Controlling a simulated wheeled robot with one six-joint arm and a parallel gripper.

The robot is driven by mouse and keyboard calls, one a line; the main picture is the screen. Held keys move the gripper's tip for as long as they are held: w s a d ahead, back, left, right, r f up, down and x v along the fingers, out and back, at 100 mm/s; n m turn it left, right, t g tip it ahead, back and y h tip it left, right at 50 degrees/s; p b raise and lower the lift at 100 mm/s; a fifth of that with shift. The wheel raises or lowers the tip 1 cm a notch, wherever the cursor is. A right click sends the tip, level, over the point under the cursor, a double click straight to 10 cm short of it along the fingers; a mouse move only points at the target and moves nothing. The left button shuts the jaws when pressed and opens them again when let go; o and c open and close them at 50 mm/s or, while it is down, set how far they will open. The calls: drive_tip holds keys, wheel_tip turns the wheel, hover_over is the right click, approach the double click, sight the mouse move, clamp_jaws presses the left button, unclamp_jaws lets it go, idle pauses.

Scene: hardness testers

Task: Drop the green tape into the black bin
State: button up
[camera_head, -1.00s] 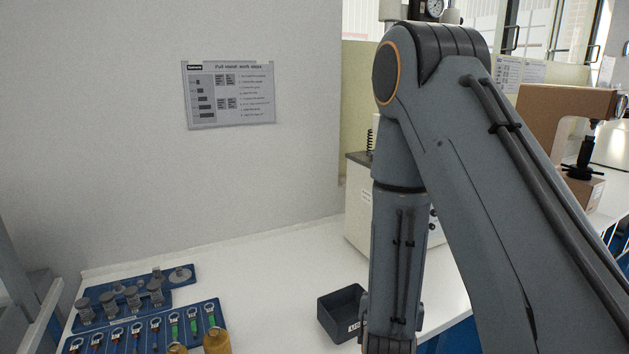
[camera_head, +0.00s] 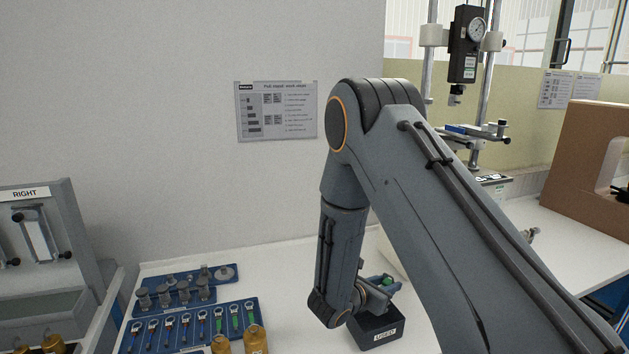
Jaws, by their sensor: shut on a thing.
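The black bin (camera_head: 360,338) is a small open box with a white label on its front, standing on the white table just right of my forearm. My gripper (camera_head: 384,284) is above the bin, partly hidden behind my wrist. It is shut on the green tape (camera_head: 389,282), of which only a small green part shows. The tape is above the bin's opening as seen from here; its exact height over the rim is hard to tell. My arm hides part of the bin's back and left side.
A blue tray (camera_head: 190,328) of small tools and a blue rack (camera_head: 180,281) of grey weights lie left of the bin. A gauge test stand (camera_head: 467,60) and a brown machine (camera_head: 590,150) are at the right.

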wheel_tip(320, 180, down, 6)
drive_tip(key=b, duration=0.2)
drive_tip(key=shift+r+b, duration=0.1)
drive_tip(key=shift+b, duration=0.3)
drive_tip(key=o, duration=1.1)
drive_tip(key=shift+o, duration=0.2)
drive_tip(key=b+v, duration=0.2)
drive_tip(key=v, duration=0.5)
drive_tip(key=shift+s+a+r, duration=0.2)
drive_tip(key=shift+a, duration=0.1)
